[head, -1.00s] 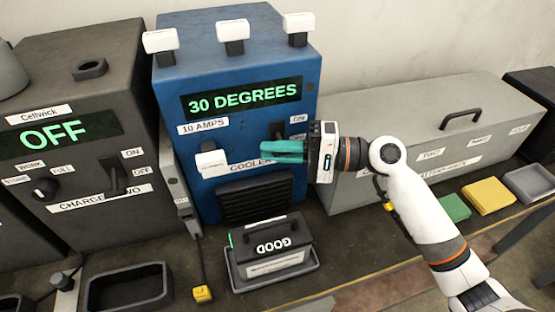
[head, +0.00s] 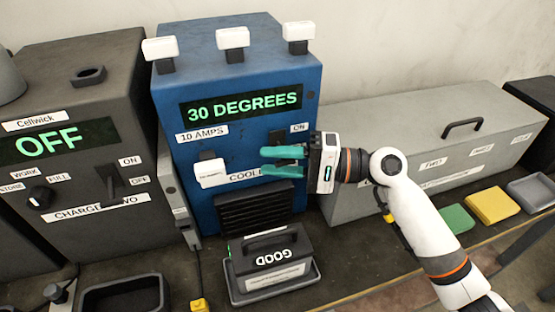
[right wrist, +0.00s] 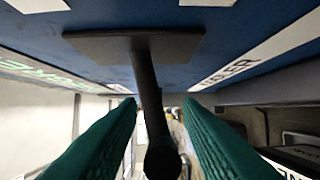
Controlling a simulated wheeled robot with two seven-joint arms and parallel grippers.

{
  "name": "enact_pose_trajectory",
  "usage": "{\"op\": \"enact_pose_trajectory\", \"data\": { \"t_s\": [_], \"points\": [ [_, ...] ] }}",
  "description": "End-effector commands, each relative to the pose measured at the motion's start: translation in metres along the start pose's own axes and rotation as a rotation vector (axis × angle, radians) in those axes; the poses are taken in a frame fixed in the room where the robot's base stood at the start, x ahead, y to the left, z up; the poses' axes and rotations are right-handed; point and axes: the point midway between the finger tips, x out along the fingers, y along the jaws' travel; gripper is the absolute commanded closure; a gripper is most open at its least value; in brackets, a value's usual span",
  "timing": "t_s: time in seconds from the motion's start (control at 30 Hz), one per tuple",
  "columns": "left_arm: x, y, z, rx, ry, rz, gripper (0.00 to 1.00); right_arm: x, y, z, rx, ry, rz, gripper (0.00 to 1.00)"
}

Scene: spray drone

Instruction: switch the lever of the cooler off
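The blue cooler (head: 235,75) stands in the middle with its green display reading 30 DEGREES. Its dark lever (head: 277,136) is on the front beside an ON label (head: 299,128); my fingers partly hide it in the head view. My right gripper (head: 266,161) is open in front of the lever, its teal fingers apart. In the right wrist view the dark lever (right wrist: 150,100) sticks out from its plate between the two fingers (right wrist: 155,140), with gaps on both sides. My left gripper is not in view.
A dark charger (head: 75,100) with its own lever (head: 111,185) and an OFF display stands left. A battery marked GOOD (head: 270,250) sits in a tray below the cooler. A long grey box (head: 420,120) stands right. White blocks (head: 233,38) top the cooler.

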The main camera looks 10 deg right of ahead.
Motion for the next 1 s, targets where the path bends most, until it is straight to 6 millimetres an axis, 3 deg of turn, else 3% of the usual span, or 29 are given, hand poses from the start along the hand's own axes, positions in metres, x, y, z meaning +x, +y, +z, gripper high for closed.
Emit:
{"op": "enact_pose_trajectory", "data": {
  "t_s": [0.23, 0.5, 0.7, 1.0],
  "points": [
    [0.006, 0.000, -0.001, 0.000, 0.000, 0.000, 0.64, -0.020, -0.002, 0.001, -0.001, -0.003, -0.001, 0.68],
    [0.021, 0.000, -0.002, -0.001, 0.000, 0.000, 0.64, -0.077, -0.004, 0.001, 0.001, -0.004, -0.003, 0.68],
    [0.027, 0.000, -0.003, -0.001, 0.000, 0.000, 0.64, -0.109, -0.003, 0.001, 0.001, -0.001, -0.002, 0.68],
    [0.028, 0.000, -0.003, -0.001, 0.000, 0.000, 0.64, -0.120, 0.000, 0.000, 0.001, 0.001, 0.000, 0.68]
  ]
}}
